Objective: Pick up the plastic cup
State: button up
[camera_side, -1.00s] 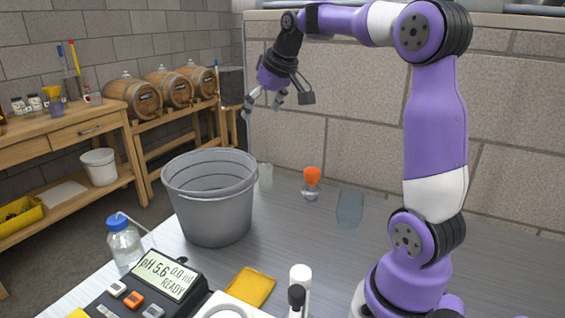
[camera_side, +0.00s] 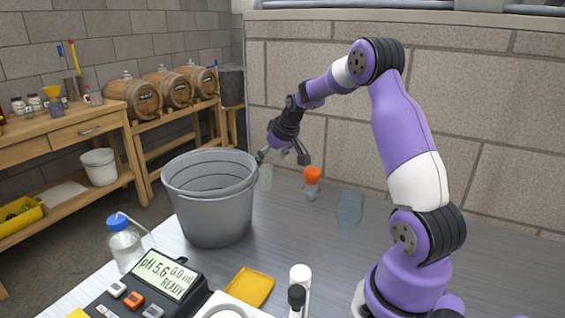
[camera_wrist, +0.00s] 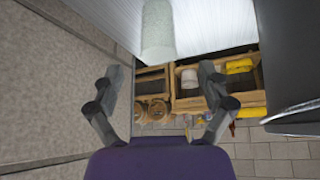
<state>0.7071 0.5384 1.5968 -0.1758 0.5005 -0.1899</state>
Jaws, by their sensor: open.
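A pale, translucent cup (camera_side: 265,178), which looks like the plastic cup, stands on the grey table just right of the bucket. In the wrist view the cup (camera_wrist: 158,32) appears ahead of my fingers, near the top middle. My gripper (camera_side: 271,156) is open and empty, close above the cup in the side view. In the wrist view my gripper (camera_wrist: 161,72) has its fingers spread wide, with the cup lined up roughly between them but beyond the tips.
A grey bucket (camera_side: 213,205) stands close left of the cup. A small orange-topped bottle (camera_side: 312,184) and a bluish clear vessel (camera_side: 349,208) stand to the right. A stone wall (camera_side: 420,150) rises behind.

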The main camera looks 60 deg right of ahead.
aim_at(266, 173)
jog(key=x, duration=0.6)
jog(key=shift+d+f, duration=0.1)
jog(key=shift+f, duration=0.3)
jog(key=c, duration=1.3)
